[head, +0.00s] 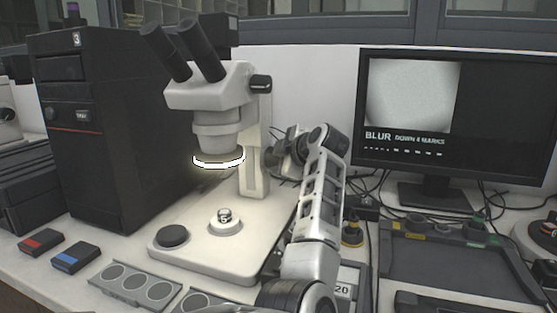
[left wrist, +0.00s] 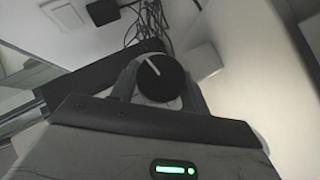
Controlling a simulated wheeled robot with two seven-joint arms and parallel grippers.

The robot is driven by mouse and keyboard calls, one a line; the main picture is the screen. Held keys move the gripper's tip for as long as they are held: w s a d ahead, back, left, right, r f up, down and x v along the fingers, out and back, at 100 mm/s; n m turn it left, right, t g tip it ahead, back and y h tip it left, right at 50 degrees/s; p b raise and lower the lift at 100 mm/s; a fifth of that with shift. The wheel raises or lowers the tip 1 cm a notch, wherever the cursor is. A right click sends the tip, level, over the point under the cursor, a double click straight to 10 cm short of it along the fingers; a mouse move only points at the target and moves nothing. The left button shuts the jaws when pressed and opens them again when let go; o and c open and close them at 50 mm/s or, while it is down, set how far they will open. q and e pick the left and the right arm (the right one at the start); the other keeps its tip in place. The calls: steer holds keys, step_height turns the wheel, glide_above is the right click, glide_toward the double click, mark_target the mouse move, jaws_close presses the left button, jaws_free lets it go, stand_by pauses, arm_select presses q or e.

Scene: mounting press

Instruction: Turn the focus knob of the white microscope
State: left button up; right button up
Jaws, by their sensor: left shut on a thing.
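The white microscope (head: 210,85) stands on its pale base with two black eyepieces tilted up and a lit ring under its head. A black knob (head: 261,83) sits high on its right side. My left gripper (head: 278,156) is beside the right side of the microscope's column. In the left wrist view, the round black focus knob (left wrist: 160,77) with a white pointer line sits between my left gripper's fingers (left wrist: 158,85), which are shut on it. The line points up and slightly left. My right gripper is not in view.
A monitor (head: 410,95) at right shows a grey blurred picture and the word BLUR. A black tower (head: 100,130) stands close on the left. Red (head: 41,242) and blue (head: 76,257) boxes lie at front left. Loose cables run behind my arm.

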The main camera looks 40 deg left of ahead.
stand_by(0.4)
arm_select(q)
steer(key=o, duration=1)
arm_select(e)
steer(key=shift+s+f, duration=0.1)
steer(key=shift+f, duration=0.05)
